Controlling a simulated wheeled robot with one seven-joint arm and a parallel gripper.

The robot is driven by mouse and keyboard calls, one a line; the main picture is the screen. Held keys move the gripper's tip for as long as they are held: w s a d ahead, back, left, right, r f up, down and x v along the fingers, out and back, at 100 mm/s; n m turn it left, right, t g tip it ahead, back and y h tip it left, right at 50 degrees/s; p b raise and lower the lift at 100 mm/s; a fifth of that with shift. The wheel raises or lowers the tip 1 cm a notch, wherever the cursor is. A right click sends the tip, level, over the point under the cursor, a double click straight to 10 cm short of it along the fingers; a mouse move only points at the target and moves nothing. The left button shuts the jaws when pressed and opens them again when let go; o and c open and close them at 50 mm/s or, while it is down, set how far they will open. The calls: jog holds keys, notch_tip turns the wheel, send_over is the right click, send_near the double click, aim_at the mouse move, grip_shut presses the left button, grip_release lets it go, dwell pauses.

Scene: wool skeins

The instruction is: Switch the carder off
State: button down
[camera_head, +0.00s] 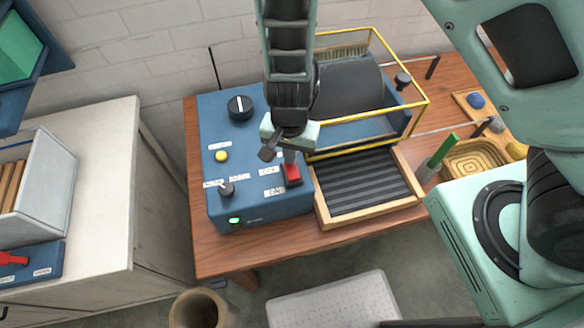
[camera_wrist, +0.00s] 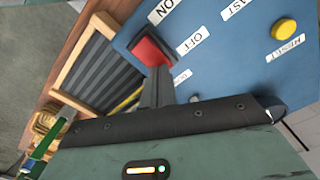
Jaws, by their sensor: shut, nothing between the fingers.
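The carder has a blue control box (camera_head: 240,130) on a wooden table, with a dark drum (camera_head: 350,88) under a yellow guard frame. Its red switch (camera_head: 292,173) sits at the right of the panel, beside white labels; the wrist view shows the red switch (camera_wrist: 152,50) near labels reading ON and OFF. I cannot tell which way the switch is set. A small green lamp (camera_head: 235,220) is lit on the box front. My gripper (camera_head: 290,157) is shut and empty, its tips pointing down right at the switch; whether they touch it is unclear.
The panel also carries a black knob (camera_head: 240,107), a yellow button (camera_head: 221,156) and a small dark lever (camera_head: 227,189). A ribbed feed tray (camera_head: 365,184) lies right of the box.

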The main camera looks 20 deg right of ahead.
jog(key=shift+f+b, duration=0.35)
jog(key=shift+f, duration=0.15)
jog(key=shift+r, duration=0.15)
notch_tip(320, 180, up, 7)
jog(key=p, duration=0.7)
dwell(0.6)
jog(key=s+a+r+n+g+y+b, duration=0.1)
jog(key=s+a+r+n+y+b, duration=0.1)
jog(key=s+r+n+b, duration=0.55)
jog(key=s+d+r+n+t+h+b, duration=0.1)
jog(key=s+d+r+n+b, duration=0.1)
jog(key=s+d+n+b, duration=0.4)
jog(key=shift+s+d+r, duration=0.2)
jog(key=shift+r, duration=0.05)
